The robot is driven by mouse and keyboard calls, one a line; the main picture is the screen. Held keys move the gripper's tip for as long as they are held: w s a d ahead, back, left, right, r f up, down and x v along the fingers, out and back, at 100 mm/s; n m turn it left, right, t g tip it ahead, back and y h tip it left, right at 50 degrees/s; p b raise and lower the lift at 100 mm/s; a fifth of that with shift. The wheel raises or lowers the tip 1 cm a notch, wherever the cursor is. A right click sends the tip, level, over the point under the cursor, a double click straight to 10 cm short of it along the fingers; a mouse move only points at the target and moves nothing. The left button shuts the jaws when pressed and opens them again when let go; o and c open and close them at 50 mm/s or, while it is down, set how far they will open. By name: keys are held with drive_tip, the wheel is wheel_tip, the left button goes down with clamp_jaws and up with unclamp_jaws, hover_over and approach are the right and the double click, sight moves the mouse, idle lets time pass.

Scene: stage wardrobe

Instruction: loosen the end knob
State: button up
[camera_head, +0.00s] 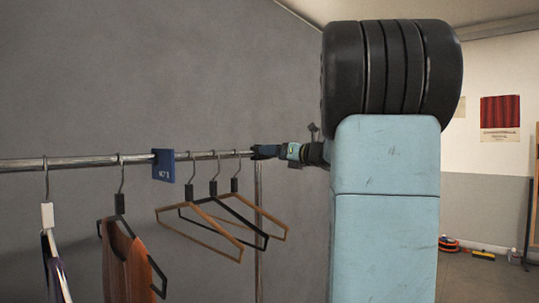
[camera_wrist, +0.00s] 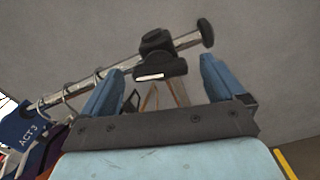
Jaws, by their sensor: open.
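The metal rail (camera_wrist: 110,83) runs slantwise across the wrist view. Near its end sits a black fitting (camera_wrist: 157,42) with a knob-like top and a pale strip on its lower part. A round black end piece (camera_wrist: 206,33) caps the rail tip. I cannot tell for certain which of these is the end knob. My gripper (camera_wrist: 162,66) is open, its blue fingers on either side of the black fitting in the picture; contact cannot be made out. In the head view my gripper (camera_head: 265,152) is at the rail's right end and hides the fittings there.
Wooden and black hangers (camera_head: 215,225) hang on the rail (camera_head: 80,162), some with garments (camera_head: 128,262). A blue tag (camera_head: 163,165) marks the rail; it reads ACT 3 in the wrist view (camera_wrist: 30,128). A thin upright (camera_head: 258,210) stands below the rail end. A grey wall is behind.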

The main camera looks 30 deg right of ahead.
drive_tip(key=shift+x, duration=1.55)
drive_tip(key=shift+c, duration=0.4)
